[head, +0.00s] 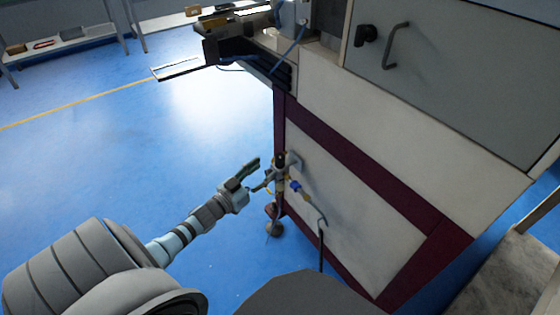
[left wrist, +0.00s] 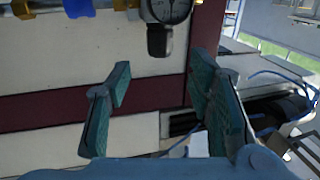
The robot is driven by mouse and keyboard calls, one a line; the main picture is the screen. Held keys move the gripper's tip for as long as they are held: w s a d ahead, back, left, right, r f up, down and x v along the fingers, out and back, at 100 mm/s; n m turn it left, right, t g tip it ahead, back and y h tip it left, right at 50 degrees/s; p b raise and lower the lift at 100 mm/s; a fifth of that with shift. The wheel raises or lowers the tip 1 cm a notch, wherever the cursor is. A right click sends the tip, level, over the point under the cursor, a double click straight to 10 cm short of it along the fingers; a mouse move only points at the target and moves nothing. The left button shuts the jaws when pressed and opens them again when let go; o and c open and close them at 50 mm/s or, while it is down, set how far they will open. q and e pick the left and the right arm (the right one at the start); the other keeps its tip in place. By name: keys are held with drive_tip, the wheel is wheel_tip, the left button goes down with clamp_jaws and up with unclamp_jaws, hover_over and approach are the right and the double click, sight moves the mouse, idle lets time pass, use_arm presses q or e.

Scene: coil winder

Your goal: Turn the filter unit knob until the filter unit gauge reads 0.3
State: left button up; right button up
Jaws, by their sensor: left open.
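The filter unit (head: 281,184) is a small fitting on the cream and maroon side panel of the machine. In the left wrist view its round dark gauge (left wrist: 168,8) is cut by the top edge, so I cannot read its needle. A dark block (left wrist: 159,41), which looks like the knob, sits just below the gauge. My left gripper (head: 262,172) is open and empty, just left of the filter unit. In the left wrist view the two teal fingers of the left gripper (left wrist: 159,72) stand apart, with the knob beyond and between their tips, not touched. My right gripper is not in view.
A blue fitting (head: 295,186) and a hose (head: 320,238) lie right of the filter unit on the panel. A grey door with a handle (head: 390,50) is above. A machine ledge (head: 182,68) juts out at upper left. The blue floor at left is clear.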

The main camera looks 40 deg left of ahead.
sight(276, 161)
use_arm(q)
drive_tip(key=w+b, duration=0.1)
drive_tip(key=w, duration=0.4)
drive_tip(key=w+b, duration=0.1)
drive_tip(key=w, duration=0.1)
drive_tip(key=shift+w+d+f+b, duration=0.15)
drive_tip(key=shift+w+f+b, duration=0.1)
drive_tip(key=shift+w+b, duration=0.15)
drive_tip(key=shift+w+r, duration=0.1)
drive_tip(key=shift+w, duration=0.3)
clamp_jaws()
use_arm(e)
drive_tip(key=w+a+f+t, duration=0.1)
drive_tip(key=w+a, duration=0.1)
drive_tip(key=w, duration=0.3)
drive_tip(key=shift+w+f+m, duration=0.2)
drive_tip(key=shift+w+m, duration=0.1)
